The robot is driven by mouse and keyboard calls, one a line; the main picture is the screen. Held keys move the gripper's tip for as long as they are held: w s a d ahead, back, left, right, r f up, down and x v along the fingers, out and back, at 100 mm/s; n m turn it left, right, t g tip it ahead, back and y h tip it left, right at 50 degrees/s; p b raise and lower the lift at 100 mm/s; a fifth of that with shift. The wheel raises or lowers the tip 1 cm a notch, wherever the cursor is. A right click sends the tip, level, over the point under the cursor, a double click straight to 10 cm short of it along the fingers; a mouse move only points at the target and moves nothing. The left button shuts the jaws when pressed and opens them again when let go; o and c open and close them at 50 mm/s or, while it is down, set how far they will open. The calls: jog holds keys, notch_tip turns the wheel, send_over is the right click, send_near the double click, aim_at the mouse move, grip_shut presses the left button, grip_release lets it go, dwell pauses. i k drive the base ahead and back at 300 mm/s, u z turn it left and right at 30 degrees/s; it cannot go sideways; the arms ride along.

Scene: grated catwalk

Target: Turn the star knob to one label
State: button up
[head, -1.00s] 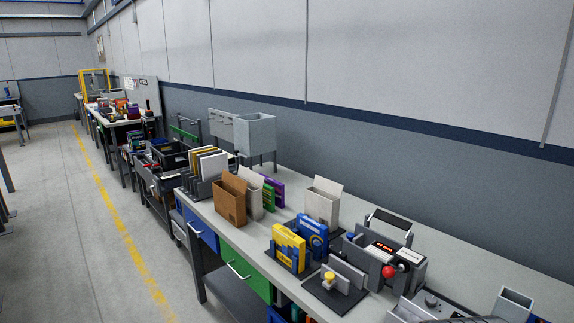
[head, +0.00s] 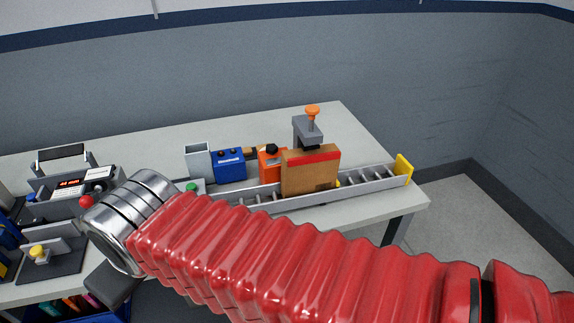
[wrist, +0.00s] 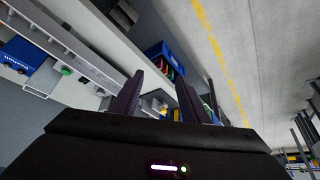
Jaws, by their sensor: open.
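A black knob (head: 271,148) sits on top of an orange-red box (head: 270,165) on the bench in the head view; it may be the star knob, but its shape and any labels are too small to tell. An orange knob (head: 312,111) stands on a grey post behind a brown box (head: 310,174). My gripper (wrist: 157,92) is open and empty in the wrist view, its two dark fingers apart. It is away from these knobs, near the front of the bench. My red arm crosses the lower part of the head view.
A grey rail conveyor (head: 375,183) with a yellow end stop (head: 403,169) runs along the bench front. A blue box (head: 229,165) and grey open bin (head: 197,161) stand left of the orange-red box. A red ball knob (head: 86,201) is further left. The bench's back strip is clear.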

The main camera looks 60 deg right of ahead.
aim_at(271, 149)
jog(key=z, duration=2)
